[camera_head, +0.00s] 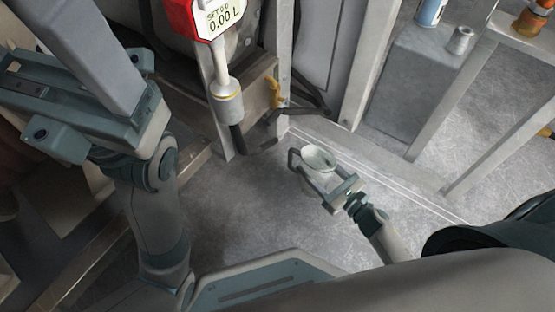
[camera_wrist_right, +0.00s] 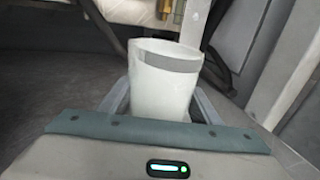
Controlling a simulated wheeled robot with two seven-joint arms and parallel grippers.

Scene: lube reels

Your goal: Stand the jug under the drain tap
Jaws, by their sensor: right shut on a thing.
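The pale, open-topped jug (camera_head: 320,159) is held upright or nearly so low over the floor. My right gripper (camera_head: 325,183) is shut around it, with a finger on each side. In the right wrist view the jug (camera_wrist_right: 163,80) shows a grey band at its rim and stands between the fingers. A yellow part (camera_head: 276,91), which looks like the drain tap, is on the frame up and left of the jug. The jug is apart from it, to its right and nearer. My left arm fills the left side; its fingertips cannot be made out.
A red meter reading 0.00 L (camera_head: 215,18) hangs with its nozzle (camera_head: 227,90) left of the yellow part. Dark hoses (camera_head: 300,102) lie by the frame. A grey box (camera_head: 420,75) and shelf posts (camera_head: 470,115) stand at right. The floor (camera_head: 255,200) around the jug is clear.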

